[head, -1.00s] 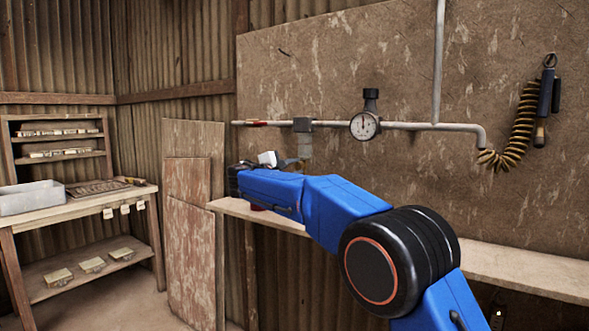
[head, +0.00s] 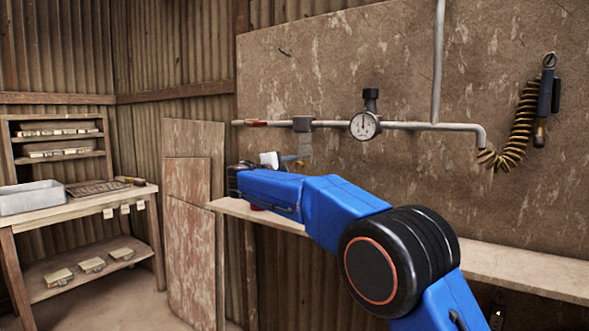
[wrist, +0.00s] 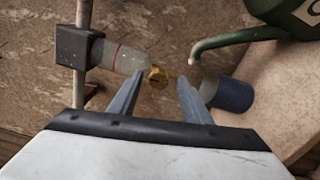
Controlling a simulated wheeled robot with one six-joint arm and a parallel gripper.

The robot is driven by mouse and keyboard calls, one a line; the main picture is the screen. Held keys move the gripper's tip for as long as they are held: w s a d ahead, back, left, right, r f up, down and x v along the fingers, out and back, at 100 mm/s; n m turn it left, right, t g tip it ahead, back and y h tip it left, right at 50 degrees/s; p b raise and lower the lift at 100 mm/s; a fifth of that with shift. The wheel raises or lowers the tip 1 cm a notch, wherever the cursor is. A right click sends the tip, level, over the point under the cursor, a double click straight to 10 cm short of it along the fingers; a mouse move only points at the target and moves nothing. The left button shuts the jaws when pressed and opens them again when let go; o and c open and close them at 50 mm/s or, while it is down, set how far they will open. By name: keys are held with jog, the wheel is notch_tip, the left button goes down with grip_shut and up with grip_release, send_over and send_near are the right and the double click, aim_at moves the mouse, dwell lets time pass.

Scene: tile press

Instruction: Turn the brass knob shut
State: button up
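The brass knob (wrist: 158,78) sits at the end of a clear bowl with a red line (wrist: 128,60), below a dark block on the pipe. My gripper (wrist: 160,80) is open, with one grey finger on each side of the knob; a gap shows at both sides. I cannot tell how deep the knob lies between the fingers. In the head view the bowl (head: 304,144) hangs under the grey block on the wall pipe, and the knob (head: 300,162) shows as a small brass spot beside my white gripper housing. My blue arm hides much of the gripper there.
A pressure gauge (head: 365,125) is on the pipe. A narrow shelf (head: 520,268) runs below. A coiled hose (head: 520,125) hangs at right.

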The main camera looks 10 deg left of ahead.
jog(key=v, duration=1.7)
jog(key=shift+s, duration=0.2)
